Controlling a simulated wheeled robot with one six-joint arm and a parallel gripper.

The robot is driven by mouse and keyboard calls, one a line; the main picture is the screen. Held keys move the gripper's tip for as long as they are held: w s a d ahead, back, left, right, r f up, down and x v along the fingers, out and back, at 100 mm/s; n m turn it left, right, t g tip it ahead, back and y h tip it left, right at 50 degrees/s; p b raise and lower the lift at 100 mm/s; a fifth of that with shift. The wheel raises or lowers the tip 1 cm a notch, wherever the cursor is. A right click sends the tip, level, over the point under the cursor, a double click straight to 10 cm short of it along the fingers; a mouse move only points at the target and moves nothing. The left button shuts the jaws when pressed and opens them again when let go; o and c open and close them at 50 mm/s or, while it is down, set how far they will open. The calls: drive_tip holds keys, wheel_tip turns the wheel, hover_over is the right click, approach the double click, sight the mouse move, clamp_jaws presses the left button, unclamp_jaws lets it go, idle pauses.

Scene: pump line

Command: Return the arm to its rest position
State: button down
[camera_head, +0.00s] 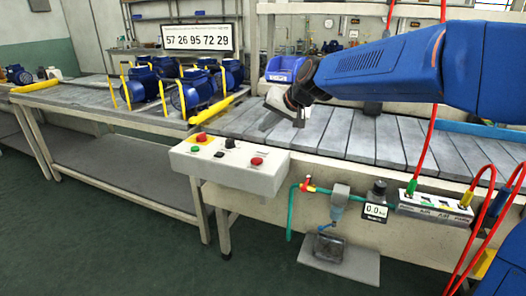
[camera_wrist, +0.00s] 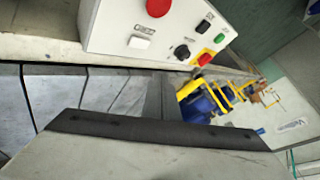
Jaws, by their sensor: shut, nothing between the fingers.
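My blue arm (camera_head: 395,72) reaches in from the right in the head view, above the grey slatted conveyor. My gripper (camera_head: 280,110) is at its left end, tilted downward over the conveyor behind the control box. It is shut and nothing shows in it. In the wrist view, a dark-edged grey part of my gripper (camera_wrist: 158,128) fills the lower middle and hides what lies below it.
The control box (camera_head: 230,163) with red, green and black controls stands at the conveyor's (camera_head: 345,130) front edge, close to my gripper. Several blue pumps (camera_head: 195,90) with yellow posts stand to the left. Red hoses (camera_head: 478,235) hang at right.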

drive_tip(key=s+d+f+h, duration=0.2)
drive_tip(key=s+d, duration=0.8)
drive_tip(key=s+d+f+h, duration=0.1)
drive_tip(key=s+d+f, duration=0.1)
drive_tip(key=s+d, duration=0.75)
drive_tip(key=s+d+f+h, duration=0.1)
drive_tip(key=s+d+f, duration=0.2)
drive_tip(key=s, duration=0.3)
drive_tip(key=s+d+f+g+h, duration=0.1)
drive_tip(key=s+d+f, duration=0.3)
drive_tip(key=s, duration=0.3)
drive_tip(key=s+d+f+h, duration=0.1)
drive_tip(key=s+d+f, duration=0.2)
drive_tip(key=s+d, duration=0.2)
drive_tip(key=shift+s+f+g+h, duration=0.2)
drive_tip(key=shift+s+g+h, duration=0.1)
drive_tip(key=shift+s, duration=0.35)
